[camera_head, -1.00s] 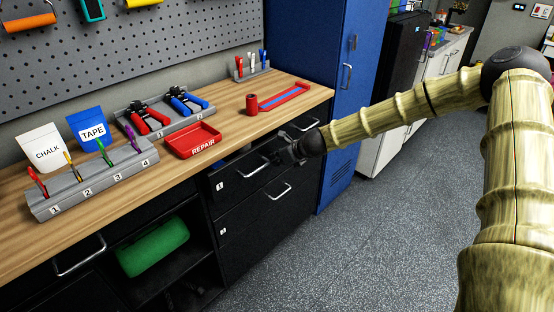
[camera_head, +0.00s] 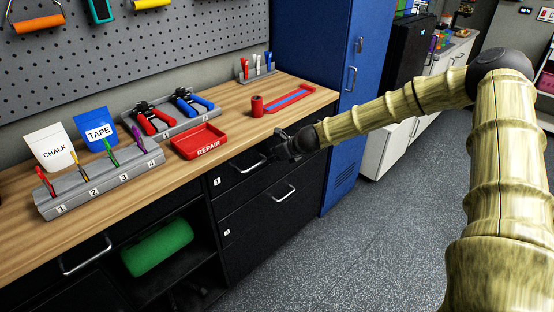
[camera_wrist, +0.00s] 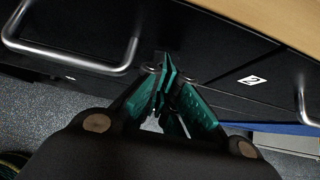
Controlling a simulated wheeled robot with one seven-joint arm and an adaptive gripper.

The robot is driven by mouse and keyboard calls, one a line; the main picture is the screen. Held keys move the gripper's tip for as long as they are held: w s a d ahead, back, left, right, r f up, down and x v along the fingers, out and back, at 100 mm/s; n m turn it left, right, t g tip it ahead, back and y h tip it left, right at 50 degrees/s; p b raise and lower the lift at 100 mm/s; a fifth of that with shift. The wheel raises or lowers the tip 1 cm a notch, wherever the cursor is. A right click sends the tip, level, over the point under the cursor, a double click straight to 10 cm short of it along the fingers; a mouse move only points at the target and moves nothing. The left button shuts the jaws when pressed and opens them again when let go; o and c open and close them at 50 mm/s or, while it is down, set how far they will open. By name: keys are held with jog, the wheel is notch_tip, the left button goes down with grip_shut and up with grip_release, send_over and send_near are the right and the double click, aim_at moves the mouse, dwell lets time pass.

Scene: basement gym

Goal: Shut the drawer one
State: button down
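Drawer one (camera_head: 238,172) is the black upper drawer under the workbench, with a small white label at its left and a silver handle (camera_head: 247,164). Its front looks flush or nearly flush with the cabinet; my gripper hides its right end. My gripper (camera_head: 280,152) is at that right end, close against the front. In the wrist view the teal fingers (camera_wrist: 167,70) are together, with nothing seen between them. Their tips are at or very near the black front. The silver handle (camera_wrist: 75,62) is to their left, and a drawer front with label 2 (camera_wrist: 252,80) is to their right.
A lower black drawer (camera_head: 262,222) with a silver handle is below. The wooden worktop (camera_head: 225,118) overhangs and holds a red REPAIR tray (camera_head: 199,142), a red strip tray (camera_head: 289,98) and tool racks. A blue locker (camera_head: 345,125) stands right. The floor (camera_head: 310,265) in front is clear.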

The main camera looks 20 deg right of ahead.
jog(key=s+f+v, duration=0.1)
jog(key=f+v, duration=0.1)
jog(key=v, duration=1)
jog(key=shift+s+d+r+p, duration=0.2)
jog(key=shift+s+d+p, duration=0.15)
jog(key=shift+s, duration=0.3)
jog(key=s+a+f+n+g+h, duration=0.1)
jog(key=s+a+f+n+g, duration=0.3)
jog(key=s+f+n, duration=0.45)
jog(key=s+a+f+n+g+h, duration=0.1)
jog(key=s+a+f+n, duration=0.45)
jog(key=s+f, duration=0.5)
jog(key=s+a+f+n+g, duration=0.1)
jog(key=s+a+f+n, duration=0.1)
jog(key=s+n, duration=0.3)
jog(key=s+a+f+n+g, duration=0.1)
jog(key=s+a+f+n, duration=0.2)
jog(key=s, duration=0.9)
jog(key=s+a+f+n+g+h, duration=0.1)
jog(key=s+a+f+n, duration=0.1)
jog(key=s+f+n, duration=0.4)
jog(key=s+n+p, duration=0.1)
jog(key=s+n, duration=0.2)
jog(key=shift+s+a+g, duration=0.35)
jog(key=shift+g, duration=0.05)
jog(key=shift+f, duration=0.1)
